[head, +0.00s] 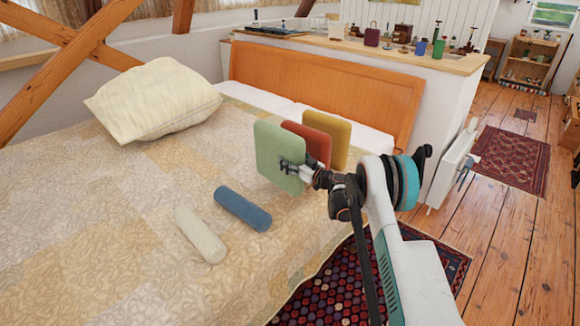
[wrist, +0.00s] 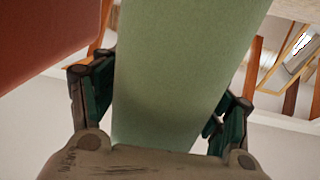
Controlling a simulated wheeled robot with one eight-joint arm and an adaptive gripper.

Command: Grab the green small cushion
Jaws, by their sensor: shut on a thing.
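The green small cushion (head: 277,158) is a flat, rounded square standing on edge near the right side of the bed in the head view. My gripper (head: 293,171) is at its face on the right side. In the wrist view, the green cushion (wrist: 185,75) fills the space between the two fingers of my gripper (wrist: 165,125), one finger on each side, shut on it. Part of the cushion's near side is hidden by my gripper in the head view. A red cushion (head: 312,145) stands close behind it, and it also shows at the upper left of the wrist view (wrist: 45,40).
A yellow cushion (head: 332,135) stands behind the red one. A blue bolster (head: 243,208) and a cream bolster (head: 201,235) lie on the bed (head: 90,230). A large cream pillow (head: 155,100) lies further left. The wooden headboard (head: 330,95) stands behind.

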